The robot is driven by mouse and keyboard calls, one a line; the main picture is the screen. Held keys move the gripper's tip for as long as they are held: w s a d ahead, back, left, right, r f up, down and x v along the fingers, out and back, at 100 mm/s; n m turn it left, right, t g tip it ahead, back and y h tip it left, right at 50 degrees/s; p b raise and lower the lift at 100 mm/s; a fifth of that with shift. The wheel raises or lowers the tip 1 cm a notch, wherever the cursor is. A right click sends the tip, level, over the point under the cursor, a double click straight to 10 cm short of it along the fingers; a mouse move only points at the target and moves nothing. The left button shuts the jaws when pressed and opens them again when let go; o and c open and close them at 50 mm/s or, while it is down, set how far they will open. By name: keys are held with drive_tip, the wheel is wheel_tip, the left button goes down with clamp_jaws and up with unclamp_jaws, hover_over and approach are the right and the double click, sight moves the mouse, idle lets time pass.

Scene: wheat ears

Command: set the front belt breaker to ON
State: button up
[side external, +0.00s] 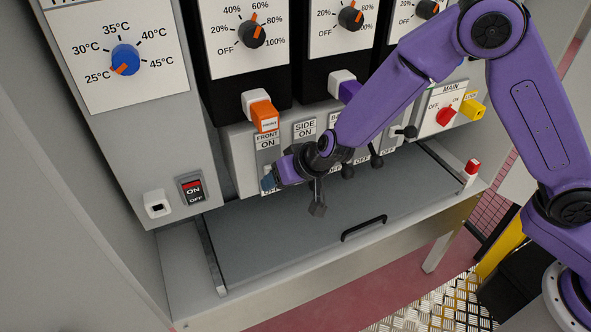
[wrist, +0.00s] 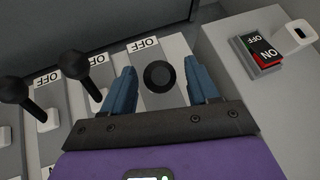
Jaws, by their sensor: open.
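The front belt breaker (side external: 267,144) is the leftmost switch on the breaker panel, below an orange plug marked FRONT (side external: 265,119). ON is printed at its top. My gripper (side external: 269,180) is open at its lower part and hides its lever in the side view. In the wrist view, my blue fingers (wrist: 162,88) stand on either side of a round black lever knob (wrist: 159,76). Gaps show between the knob and both fingers. The knob lies close to the OFF label (wrist: 143,44), so the lever is at the OFF end.
Neighbouring black breaker levers (wrist: 74,64) also point toward OFF, close beside my gripper. A red ON/OFF rocker (side external: 192,188) and a white socket (side external: 157,203) are on the left cabinet. A red MAIN knob (side external: 446,116) is at right. A grey drawer-like panel (side external: 300,240) lies below.

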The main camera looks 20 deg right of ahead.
drive_tip(key=v, duration=1.1)
drive_tip(key=shift+s+r, duration=0.1)
